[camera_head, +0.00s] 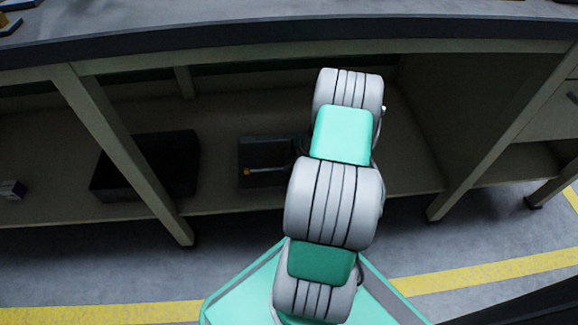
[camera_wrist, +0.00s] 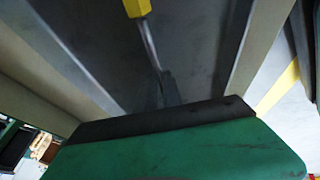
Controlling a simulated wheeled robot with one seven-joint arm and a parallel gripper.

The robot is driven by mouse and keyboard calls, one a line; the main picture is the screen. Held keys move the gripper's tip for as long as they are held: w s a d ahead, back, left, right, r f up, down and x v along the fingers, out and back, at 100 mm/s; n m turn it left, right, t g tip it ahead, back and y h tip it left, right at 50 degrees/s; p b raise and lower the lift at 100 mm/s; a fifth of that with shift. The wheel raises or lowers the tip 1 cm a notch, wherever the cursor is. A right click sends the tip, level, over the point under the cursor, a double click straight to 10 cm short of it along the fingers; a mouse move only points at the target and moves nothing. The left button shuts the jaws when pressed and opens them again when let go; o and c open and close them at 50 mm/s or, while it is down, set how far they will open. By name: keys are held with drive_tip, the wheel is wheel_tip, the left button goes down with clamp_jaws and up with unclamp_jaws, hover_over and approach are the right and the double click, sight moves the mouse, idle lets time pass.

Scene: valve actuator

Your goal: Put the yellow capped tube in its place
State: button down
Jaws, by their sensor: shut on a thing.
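The yellow capped tube (camera_wrist: 146,42) is in the wrist view, with its yellow cap at the top edge and a thin metallic shaft running down to my gripper (camera_wrist: 166,88). My gripper's dark fingers are shut on the shaft's lower end, and the grip itself is partly hidden by the green hand. In the head view a small yellow-ended rod (camera_head: 262,171), which looks like this tube, lies across a dark tray (camera_head: 262,148) left of my arm. I cannot tell whether it is over or inside the tray. My gripper is hidden behind my arm there.
A larger dark bin (camera_head: 165,160) stands on the lower shelf (camera_head: 225,200) farther left. A small box (camera_head: 13,189) sits at far left. The shelf's right part looks bare.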

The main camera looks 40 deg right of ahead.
drive_tip(key=shift+f, duration=0.15)
drive_tip(key=c, duration=1.6)
unclamp_jaws()
drive_tip(key=shift+o, duration=0.5)
drive_tip(key=shift+s, duration=0.1)
drive_tip(key=shift+s+a, duration=0.1)
drive_tip(key=shift+a, duration=0.05)
drive_tip(key=p+v, duration=0.5)
drive_tip(key=v, duration=0.7)
drive_tip(key=shift+r, duration=0.2)
